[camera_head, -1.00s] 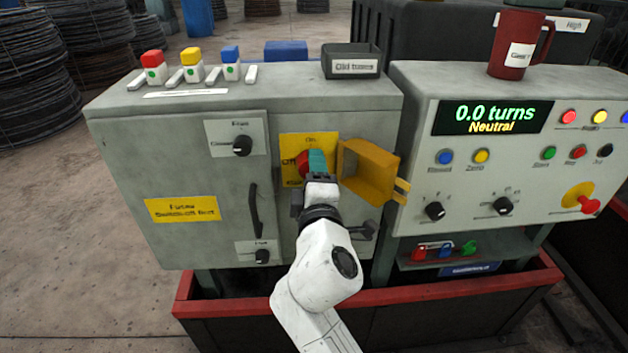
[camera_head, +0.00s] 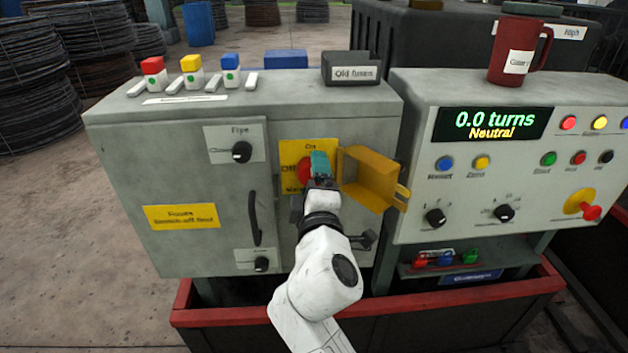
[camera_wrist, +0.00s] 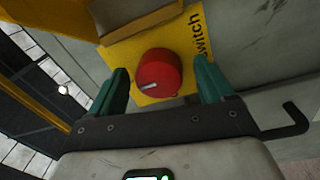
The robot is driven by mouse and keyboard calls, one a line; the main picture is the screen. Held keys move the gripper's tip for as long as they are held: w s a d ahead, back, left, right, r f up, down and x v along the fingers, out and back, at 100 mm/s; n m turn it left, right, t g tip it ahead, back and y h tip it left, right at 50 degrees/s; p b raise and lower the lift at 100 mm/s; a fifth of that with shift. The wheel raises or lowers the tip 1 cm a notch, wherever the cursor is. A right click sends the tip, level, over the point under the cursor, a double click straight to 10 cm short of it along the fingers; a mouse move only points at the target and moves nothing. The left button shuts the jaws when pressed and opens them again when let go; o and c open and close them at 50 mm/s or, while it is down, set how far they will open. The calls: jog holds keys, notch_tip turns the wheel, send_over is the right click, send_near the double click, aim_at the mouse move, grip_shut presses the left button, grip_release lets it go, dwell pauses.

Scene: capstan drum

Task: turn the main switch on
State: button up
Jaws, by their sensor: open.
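The main switch is a red rotary knob (camera_head: 305,170) on a yellow plate (camera_head: 291,148) on the grey cabinet's front; the plate reads "On" above and "Off" at the left. In the wrist view the red knob (camera_wrist: 159,73) lies between my fingertips, a little beyond them, with a white mark at its lower left edge. My gripper (camera_head: 320,165) is open, with its green fingers on either side of the knob. Contact cannot be told. In the head view my gripper hides part of the knob. A yellow cover (camera_head: 368,178) stands swung open right of the switch.
The cabinet door (camera_head: 185,250) with a black handle (camera_head: 255,218) is left of my arm. A control panel (camera_head: 455,200) showing "0.0 turns Neutral" is at the right. Fuses (camera_head: 192,72), an "Old fuses" box (camera_head: 351,66) and a red mug (camera_head: 518,50) stand on top.

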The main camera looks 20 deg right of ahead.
jog(key=v, duration=1)
jog(key=shift+s, duration=0.4)
jog(key=shift+a, duration=0.15)
jog(key=s+d+f+m+g+p, duration=0.6)
jog(key=s+d+f+m+g, duration=0.15)
jog(key=d+f, duration=0.35)
jog(key=s+f+m+g+y+p, duration=0.2)
jog(key=s+f+g+p, duration=0.1)
jog(key=s, duration=0.7)
jog(key=s+f+m+g+y+p, duration=0.2)
jog(key=s+f+g, duration=0.3)
jog(key=s, duration=0.5)
jog(key=shift+s+m+g+y+p, duration=0.3)
jog(key=shift+m+g+y+p, duration=0.2)
jog(key=shift+y, duration=0.3)
